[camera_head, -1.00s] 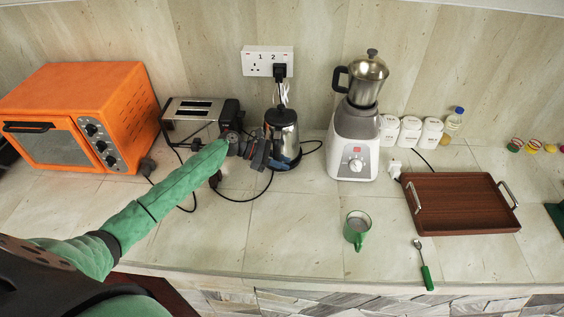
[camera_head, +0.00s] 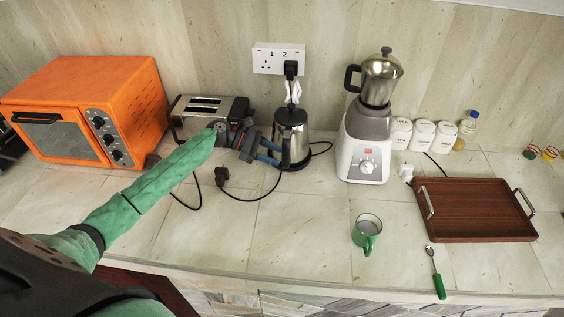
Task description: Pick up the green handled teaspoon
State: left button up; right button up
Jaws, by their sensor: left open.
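The green handled teaspoon (camera_head: 438,277) lies on the counter at the lower right, near the front edge. Its metal bowl points to the back and its green handle to the front. My left gripper (camera_head: 276,155) is open, far to the left of the teaspoon and further back. Its fingers are by the steel kettle (camera_head: 291,137); whether they touch it I cannot tell. My right gripper is not in view.
A green mug (camera_head: 367,231) stands left of the teaspoon. A brown tray (camera_head: 477,237) lies behind it to the right. A white blender (camera_head: 364,150), toaster (camera_head: 196,106) and orange oven (camera_head: 100,100) line the back. The front middle counter is clear.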

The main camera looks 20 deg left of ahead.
aim_at(437, 277)
jog(key=k, duration=1.5)
